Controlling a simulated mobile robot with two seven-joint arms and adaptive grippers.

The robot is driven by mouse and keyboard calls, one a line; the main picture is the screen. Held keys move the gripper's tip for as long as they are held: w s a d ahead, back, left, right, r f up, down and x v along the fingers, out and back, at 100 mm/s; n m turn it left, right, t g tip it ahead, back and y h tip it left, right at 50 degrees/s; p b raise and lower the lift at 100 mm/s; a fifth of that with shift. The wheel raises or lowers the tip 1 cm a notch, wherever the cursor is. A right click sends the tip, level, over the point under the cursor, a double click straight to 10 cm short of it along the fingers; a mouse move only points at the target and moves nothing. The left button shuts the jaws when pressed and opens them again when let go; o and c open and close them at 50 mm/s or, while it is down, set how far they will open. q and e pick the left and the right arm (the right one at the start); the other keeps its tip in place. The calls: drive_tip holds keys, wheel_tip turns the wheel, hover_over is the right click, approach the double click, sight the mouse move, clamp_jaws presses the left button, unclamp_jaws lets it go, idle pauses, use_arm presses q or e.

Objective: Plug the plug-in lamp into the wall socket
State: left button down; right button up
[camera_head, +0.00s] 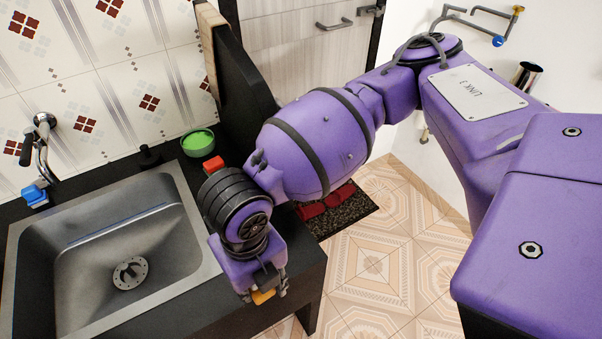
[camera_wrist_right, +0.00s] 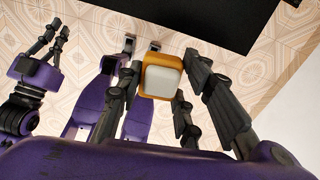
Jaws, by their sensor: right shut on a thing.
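The plug-in lamp, a small block with a white face and an orange body, shows in the right wrist view (camera_wrist_right: 163,80). My right gripper (camera_wrist_right: 161,66) is shut on it, with dark fingers on both sides. In the head view my right gripper (camera_head: 266,289) points down by the front right edge of the sink counter, and a bit of the orange lamp (camera_head: 262,296) shows at its tips. I see no wall socket in either view.
A steel sink (camera_head: 185,262) is set in a black counter (camera_head: 307,268), with a tap (camera_head: 43,145) at the tiled wall. A green bowl (camera_head: 198,141) stands behind the sink. A dark mat (camera_head: 345,215) lies on the tiled floor (camera_head: 385,265), which is clear to the right.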

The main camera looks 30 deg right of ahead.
drive_tip(key=shift+s, duration=0.1)
idle(0.3)
drive_tip(key=shift+w+d+r+m, duration=0.1)
drive_tip(key=shift+w+m, duration=0.2)
drive_tip(key=shift+m, duration=0.5)
drive_tip(key=w+d+r+m, duration=0.4)
drive_tip(key=w+d+m, duration=0.1)
drive_tip(key=m, duration=1.3)
drive_tip(key=w+d+r+m, duration=0.4)
drive_tip(key=w+d+m, duration=0.1)
drive_tip(key=m, duration=1.2)
drive_tip(key=shift+w+m, duration=0.2)
drive_tip(key=shift+m, duration=0.2)
drive_tip(key=shift+a, duration=0.15)
